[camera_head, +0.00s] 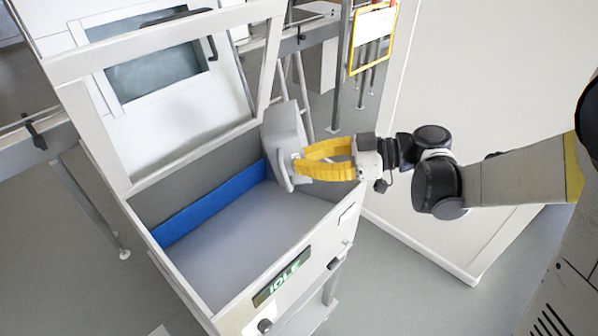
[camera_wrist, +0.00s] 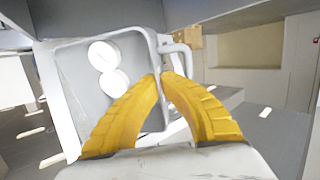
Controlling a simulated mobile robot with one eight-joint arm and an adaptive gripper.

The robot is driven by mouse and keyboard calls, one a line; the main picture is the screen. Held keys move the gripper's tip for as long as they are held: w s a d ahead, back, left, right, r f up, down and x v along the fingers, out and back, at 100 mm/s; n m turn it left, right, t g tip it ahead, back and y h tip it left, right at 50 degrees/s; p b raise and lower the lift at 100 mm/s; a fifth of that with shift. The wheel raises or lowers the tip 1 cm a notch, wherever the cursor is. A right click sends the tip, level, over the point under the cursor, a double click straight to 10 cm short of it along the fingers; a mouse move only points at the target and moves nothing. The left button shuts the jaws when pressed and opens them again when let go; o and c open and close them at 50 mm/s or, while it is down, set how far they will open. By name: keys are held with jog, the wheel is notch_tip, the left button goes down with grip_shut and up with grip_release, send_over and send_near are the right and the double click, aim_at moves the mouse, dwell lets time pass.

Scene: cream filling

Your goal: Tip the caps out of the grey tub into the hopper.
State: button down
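The grey tub (camera_head: 284,135) is held by my yellow-fingered gripper (camera_head: 299,167) above the right back corner of the hopper (camera_head: 235,240). The tub is strongly tilted, nearly on its side. In the wrist view, the fingertips (camera_wrist: 164,78) close on the tub's rim beside its handle (camera_wrist: 184,55). Two white round caps (camera_wrist: 104,57) (camera_wrist: 115,83) show inside the tub (camera_wrist: 72,85). The hopper is an open box with a grey floor and a blue band on its back wall. No caps show on the visible part of its floor.
The hopper's raised lid frame (camera_head: 170,110) with a window stands behind and to the left. A display reading IDLE (camera_head: 281,277) is on the hopper's front. A tall white panel (camera_head: 470,90) stands behind my arm. A yellow-framed sign (camera_head: 372,38) hangs at the back.

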aim_at(300, 180)
jog(key=f+y+b, duration=0.1)
jog(key=b, duration=0.2)
jog(key=shift+d+f+y, duration=0.15)
jog(key=shift+y, duration=0.15)
jog(key=f+y+b, duration=0.1)
jog(key=y+b, duration=0.1)
jog(key=b, duration=0.2)
jog(key=m+y+b, duration=0.1)
jog(key=y+b, duration=0.1)
jog(key=b, duration=0.3)
jog(key=shift+a+f, duration=0.2)
jog(key=shift+f, duration=0.15)
jog(key=shift+m+t+y+b, duration=0.3)
jog(key=shift+y+b, duration=0.2)
jog(key=shift+b, duration=0.4)
jog(key=shift+r, duration=0.1)
